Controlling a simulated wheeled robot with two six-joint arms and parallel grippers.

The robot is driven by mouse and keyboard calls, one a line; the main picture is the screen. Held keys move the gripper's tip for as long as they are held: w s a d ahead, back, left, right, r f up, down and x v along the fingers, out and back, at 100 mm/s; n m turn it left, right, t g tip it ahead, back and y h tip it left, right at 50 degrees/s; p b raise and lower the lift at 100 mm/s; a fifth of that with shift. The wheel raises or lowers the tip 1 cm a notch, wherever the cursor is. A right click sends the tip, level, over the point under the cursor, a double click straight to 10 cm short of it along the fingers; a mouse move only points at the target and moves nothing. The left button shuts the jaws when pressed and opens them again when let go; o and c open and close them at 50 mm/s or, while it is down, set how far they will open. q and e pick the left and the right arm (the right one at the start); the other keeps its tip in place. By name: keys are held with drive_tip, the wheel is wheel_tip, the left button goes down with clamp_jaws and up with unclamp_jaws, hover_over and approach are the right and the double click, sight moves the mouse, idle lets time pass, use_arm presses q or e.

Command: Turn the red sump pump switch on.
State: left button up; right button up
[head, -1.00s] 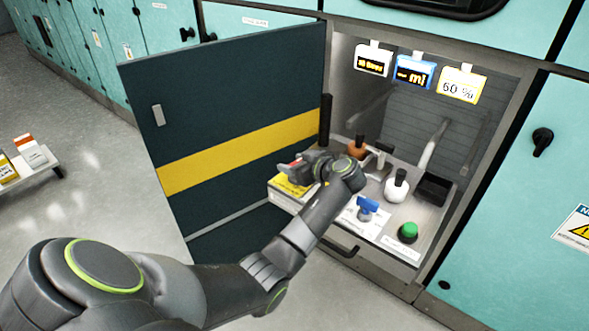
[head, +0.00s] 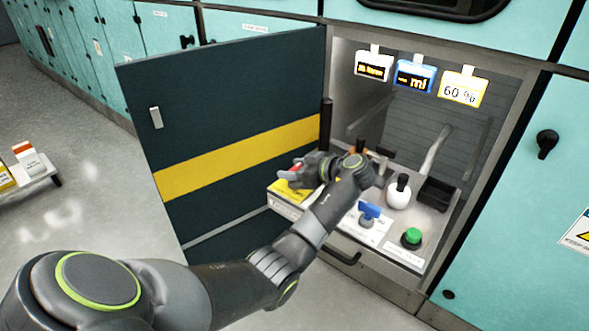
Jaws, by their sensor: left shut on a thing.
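The red switch (head: 292,171) shows as a small red patch at the left end of the control panel, above a yellow plate (head: 290,190). My left gripper (head: 297,174) is at it and shut on it, as far as the view shows. The fingers and wrist cover most of the switch, so its on or off position cannot be read. My right gripper is not in view.
The panel (head: 433,222) also bears a blue handle (head: 370,211), a green button (head: 411,237), a white-based knob (head: 398,194) and a black box (head: 436,193). Three display tags hang above.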

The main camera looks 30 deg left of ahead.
sight(295, 168)
use_arm(q)
drive_tip(key=shift+f, duration=0.1)
drive_tip(key=o, duration=1)
drive_tip(key=shift+r, duration=0.35)
wheel_tip(295, 168, up, 8)
drive_tip(key=shift+r+p, duration=0.25)
drive_tip(key=shift+p, duration=0.2)
drive_tip(key=shift+r, duration=0.45)
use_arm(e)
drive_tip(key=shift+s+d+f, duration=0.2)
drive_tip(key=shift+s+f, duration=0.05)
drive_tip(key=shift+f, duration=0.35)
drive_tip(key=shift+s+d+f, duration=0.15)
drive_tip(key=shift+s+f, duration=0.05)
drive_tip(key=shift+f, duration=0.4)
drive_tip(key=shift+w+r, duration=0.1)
